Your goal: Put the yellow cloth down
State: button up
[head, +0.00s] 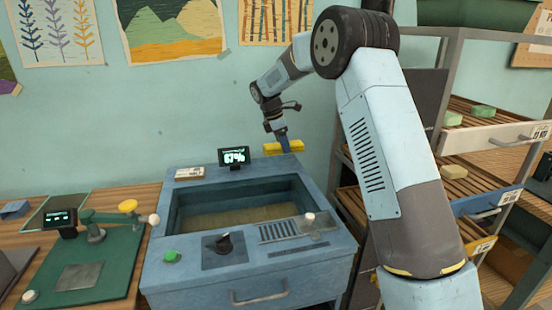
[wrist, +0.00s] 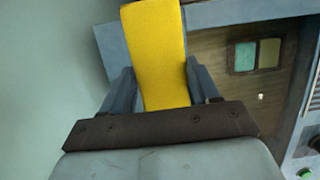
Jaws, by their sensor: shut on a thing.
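The yellow cloth (head: 272,148) is a folded strip held by my gripper (head: 283,143) at the back right corner of the blue basin unit. In the wrist view the cloth (wrist: 156,55) stretches out from between the two fingers of my gripper (wrist: 163,85), which are shut on it. In the head view it lies level with the unit's rear edge, and I cannot tell whether it touches anything.
The blue unit (head: 160,262) has an open basin, a small display (head: 234,157) at its back and a green button (head: 172,255) in front. A shelf rack with soap bars (head: 484,111) is at right.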

aim_at(279, 165)
jog(key=f, duration=0.1)
jog(key=w+a+f, duration=0.2)
jog(key=shift+w+f, duration=0.1)
jog(key=shift+f, duration=0.15)
jog(key=shift+w+a+f, duration=0.1)
jog(key=shift+w+f, duration=0.05)
jog(key=shift+f, duration=0.8)
jog(key=shift+w+f, duration=0.1)
jog(key=shift+f, duration=0.85)
jog(key=o, duration=1.2)
jog(key=shift+a+r, duration=0.1)
jog(key=v, duration=1.2)
